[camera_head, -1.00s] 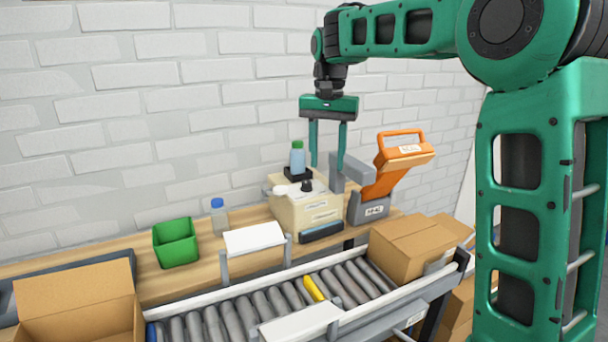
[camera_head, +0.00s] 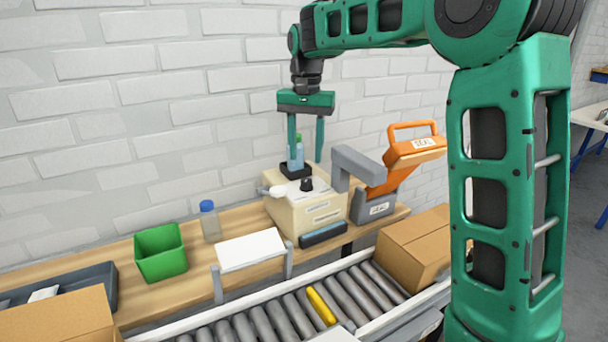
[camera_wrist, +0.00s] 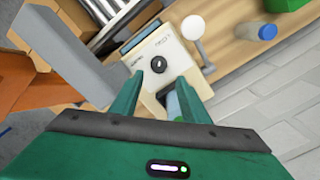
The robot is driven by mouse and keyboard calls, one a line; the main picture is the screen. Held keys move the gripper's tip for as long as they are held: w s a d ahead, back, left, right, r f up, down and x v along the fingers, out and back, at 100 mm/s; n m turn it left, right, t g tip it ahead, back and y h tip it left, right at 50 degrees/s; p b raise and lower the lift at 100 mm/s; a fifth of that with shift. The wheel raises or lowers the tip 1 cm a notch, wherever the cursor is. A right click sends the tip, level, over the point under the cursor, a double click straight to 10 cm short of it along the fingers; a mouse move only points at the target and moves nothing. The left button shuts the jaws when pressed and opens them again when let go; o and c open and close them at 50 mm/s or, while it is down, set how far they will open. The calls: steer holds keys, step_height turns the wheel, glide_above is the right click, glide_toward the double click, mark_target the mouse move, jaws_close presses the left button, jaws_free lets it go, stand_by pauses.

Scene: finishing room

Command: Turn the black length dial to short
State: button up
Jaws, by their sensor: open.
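The black length dial (camera_head: 307,184) sits on top of a beige machine (camera_head: 297,211). In the wrist view the dial (camera_wrist: 159,65) shows as a round black knob with a light mark, on the machine's pale top face. My gripper (camera_head: 305,163) is open and points down above the back of the machine. Its fingers (camera_wrist: 157,97) stand apart around or in front of a bluish bottle (camera_head: 297,152) on the machine's black holder; I cannot tell whether they touch it. The fingertips are apart from the dial.
A white-knobbed lever (camera_wrist: 194,28) stands beside the dial. A grey arm (camera_head: 357,165) and an orange sealer (camera_head: 397,160) are to the right. A green bin (camera_head: 160,252) and a blue-capped bottle (camera_head: 209,221) stand left on the bench. The roller conveyor (camera_head: 290,318) runs in front.

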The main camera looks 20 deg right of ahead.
mark_target(306, 179)
step_height(306, 179, down, 7)
steer(key=shift+d+f, duration=0.1)
stand_by(0.4)
jaws_close()
